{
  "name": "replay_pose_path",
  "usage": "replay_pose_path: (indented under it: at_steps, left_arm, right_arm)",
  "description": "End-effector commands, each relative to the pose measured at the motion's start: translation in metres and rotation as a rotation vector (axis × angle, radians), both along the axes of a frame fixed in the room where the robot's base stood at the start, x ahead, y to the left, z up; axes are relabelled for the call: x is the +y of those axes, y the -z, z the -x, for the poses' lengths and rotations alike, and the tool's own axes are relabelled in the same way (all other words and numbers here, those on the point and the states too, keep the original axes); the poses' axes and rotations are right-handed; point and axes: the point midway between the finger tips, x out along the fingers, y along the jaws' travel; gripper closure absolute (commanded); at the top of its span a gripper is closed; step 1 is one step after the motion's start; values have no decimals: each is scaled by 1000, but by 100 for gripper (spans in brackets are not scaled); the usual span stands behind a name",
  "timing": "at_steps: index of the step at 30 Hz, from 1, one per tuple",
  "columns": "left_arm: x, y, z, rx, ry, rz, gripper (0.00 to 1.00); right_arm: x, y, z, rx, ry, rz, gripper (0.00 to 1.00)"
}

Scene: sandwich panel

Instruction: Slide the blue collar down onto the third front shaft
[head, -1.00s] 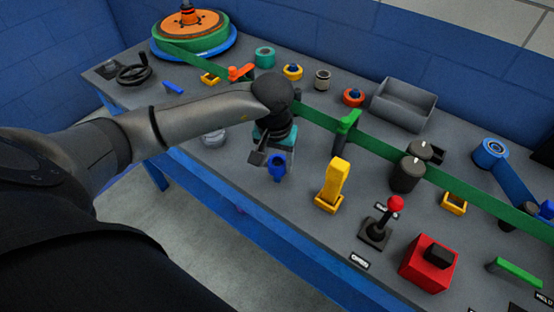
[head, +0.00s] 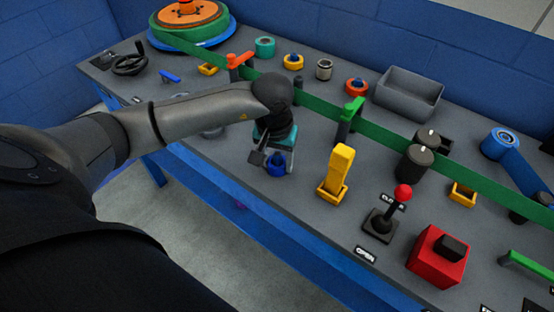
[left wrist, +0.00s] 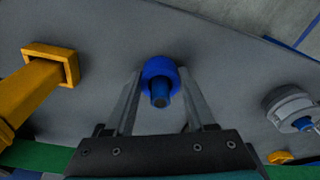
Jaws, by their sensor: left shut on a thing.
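The blue collar (head: 276,166) is at the front edge area of the grey panel, under my left gripper (head: 273,158) in the head view. In the left wrist view the collar (left wrist: 158,68) is a bright blue ring between the two fingers of the left gripper (left wrist: 160,80). A darker blue shaft (left wrist: 160,97) shows at the ring's middle, and the collar looks to be around it. The collar's lower side and how it meets the panel are hidden. My left gripper is shut on the collar. My right gripper is not in view.
A yellow lever (head: 336,172) stands close to the right of the gripper. A green belt (head: 320,108) runs behind it. A grey ringed fitting (left wrist: 293,108) shows in the left wrist view. A red-knobbed joystick (head: 382,220) and a red box (head: 438,258) stand farther right.

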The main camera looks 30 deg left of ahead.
Motion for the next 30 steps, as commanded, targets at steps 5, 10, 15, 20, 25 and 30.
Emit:
replay_pose_path:
  at_steps: [5, 10, 15, 20, 25, 30]
  left_arm:
    - [0, -1, 0, -1, 0, 0, 30]
    - [0, -1, 0, -1, 0, 0, 11]
    - [0, -1, 0, -1, 0, 0, 10]
    - [0, 0, 0, 0, 0, -1, 10]
    - [0, 0, 0, 0, 0, 0, 10]
    - [0, -9, 0, -2, 1, -2, 10]
  right_arm:
    - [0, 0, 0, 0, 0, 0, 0]
    - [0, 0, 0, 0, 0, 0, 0]
    - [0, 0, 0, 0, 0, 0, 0]
    - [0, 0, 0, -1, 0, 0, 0]
    - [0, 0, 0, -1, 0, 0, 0]
    - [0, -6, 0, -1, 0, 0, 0]
